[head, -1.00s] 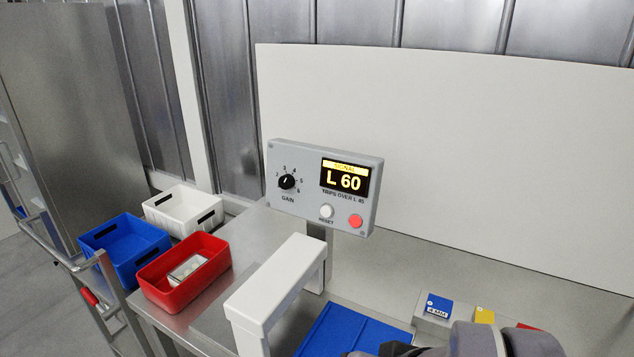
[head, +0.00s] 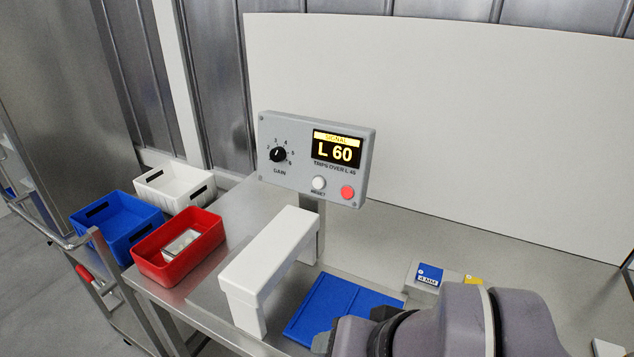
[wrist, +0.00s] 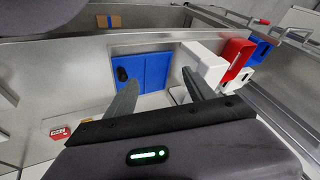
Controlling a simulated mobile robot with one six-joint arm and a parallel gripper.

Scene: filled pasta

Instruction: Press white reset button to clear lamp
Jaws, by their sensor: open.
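A grey control box (head: 290,178) stands on a post at the back of the steel bench in the head view. Its white reset button (head: 319,183) sits low on the face, left of a bright red round piece (head: 348,192); I cannot tell whether that is the lamp. The lit display (head: 336,149) reads SIGNAL, L 60. A black gain knob (head: 278,154) is at left. My gripper (wrist: 160,77) is open and empty in the wrist view, its fingers toward the blue mat. The control box is not recognisable in the wrist view.
A white bridge-like guard (head: 270,255) stands in front of the box, beside a blue mat (head: 335,305). Red (head: 160,268), blue (head: 122,240) and white (head: 170,190) bins stand left. A blue-labelled block (head: 429,274) is right. A white board (head: 450,120) rises behind.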

